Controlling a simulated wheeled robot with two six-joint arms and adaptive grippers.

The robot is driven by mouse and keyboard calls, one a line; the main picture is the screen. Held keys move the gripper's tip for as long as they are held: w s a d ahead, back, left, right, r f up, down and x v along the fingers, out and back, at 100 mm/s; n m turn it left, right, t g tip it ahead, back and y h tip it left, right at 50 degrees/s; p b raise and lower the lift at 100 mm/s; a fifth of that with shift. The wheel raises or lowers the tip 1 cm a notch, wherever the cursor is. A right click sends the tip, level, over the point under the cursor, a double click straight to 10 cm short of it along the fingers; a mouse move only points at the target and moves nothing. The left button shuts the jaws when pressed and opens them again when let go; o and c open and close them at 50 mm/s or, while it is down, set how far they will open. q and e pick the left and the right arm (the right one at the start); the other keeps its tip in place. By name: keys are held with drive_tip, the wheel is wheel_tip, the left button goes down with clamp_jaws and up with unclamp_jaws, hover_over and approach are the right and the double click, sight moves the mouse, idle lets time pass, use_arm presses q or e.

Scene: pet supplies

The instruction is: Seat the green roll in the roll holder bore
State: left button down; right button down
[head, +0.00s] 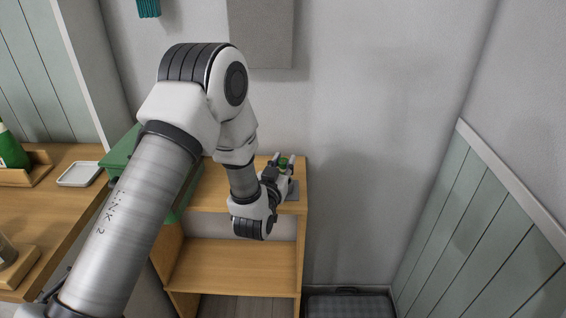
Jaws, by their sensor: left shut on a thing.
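The green roll (283,162) shows as a small green patch between the fingers of my left gripper (283,165), above the right end of the wooden shelf unit. My left gripper is shut on it. A grey block (294,190), which looks like the roll holder, stands on the shelf top just below and right of the gripper. Its bore is hidden from this view. I cannot tell whether the roll touches the holder. My right gripper is not in view.
A green box (121,150) stands at the shelf's left, partly behind my arm. A wooden counter at left bears a white tray (80,174) and a green bottle (11,150) in a wooden holder. A dark crate or mat (350,305) lies on the floor, right of the shelf.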

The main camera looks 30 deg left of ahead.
use_arm(q)
drive_tip(key=shift+f+b, duration=1.15)
drive_tip(key=shift+f, duration=0.3)
drive_tip(key=c, duration=0.8)
unclamp_jaws()
